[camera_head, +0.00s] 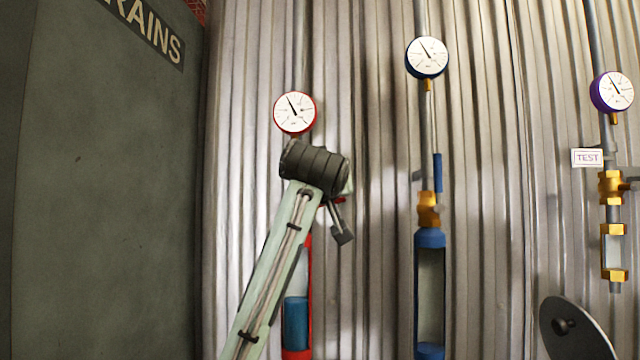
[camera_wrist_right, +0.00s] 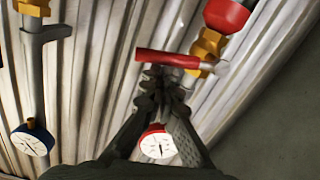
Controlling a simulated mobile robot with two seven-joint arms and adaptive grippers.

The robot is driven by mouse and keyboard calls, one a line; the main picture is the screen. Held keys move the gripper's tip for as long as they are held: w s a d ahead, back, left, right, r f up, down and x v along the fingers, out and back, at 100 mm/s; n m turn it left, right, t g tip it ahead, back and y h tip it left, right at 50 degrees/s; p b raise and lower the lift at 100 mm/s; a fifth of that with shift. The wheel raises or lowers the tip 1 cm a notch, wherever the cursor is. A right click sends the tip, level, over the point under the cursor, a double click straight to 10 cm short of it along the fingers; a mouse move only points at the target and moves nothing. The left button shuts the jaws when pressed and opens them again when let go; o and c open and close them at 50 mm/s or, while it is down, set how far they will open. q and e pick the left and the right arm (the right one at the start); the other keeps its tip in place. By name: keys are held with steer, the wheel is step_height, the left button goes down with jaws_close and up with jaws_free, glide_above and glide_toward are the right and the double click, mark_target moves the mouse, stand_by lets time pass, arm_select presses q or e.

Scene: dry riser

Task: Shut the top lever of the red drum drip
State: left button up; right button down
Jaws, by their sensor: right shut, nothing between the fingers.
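The red drum drip's glass drum (camera_head: 297,318) hangs on the corrugated wall in the head view, partly hidden behind my right arm. Its red gauge (camera_head: 295,112) is above. In the right wrist view, the drip appears upside down, with the red drum end (camera_wrist_right: 228,14) at the top and the red gauge (camera_wrist_right: 158,143) low. The top lever (camera_wrist_right: 167,58) has a red handle sticking out sideways from the brass valve (camera_wrist_right: 207,46), roughly across the pipe line. My right gripper (camera_wrist_right: 163,76) is shut and empty, its fingertips right at the handle; I cannot tell if they touch.
A blue drip (camera_head: 430,238) with its blue lever (camera_head: 437,172) upright along the pipe stands to the right. A purple gauge (camera_head: 612,92), a TEST tag (camera_head: 587,157) and brass fittings (camera_head: 612,187) are farther right. A dark green cabinet (camera_head: 105,180) fills the left.

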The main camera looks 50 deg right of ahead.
arm_select(q)
steer(key=shift+s, duration=0.1)
arm_select(e)
steer(key=shift+s+d+f+m, duration=0.15)
steer(key=shift+f+m, duration=0.25)
steer(key=shift+f, duration=0.3)
arm_select(q)
steer(key=shift+a, duration=0.1)
steer(key=shift+r, duration=0.1)
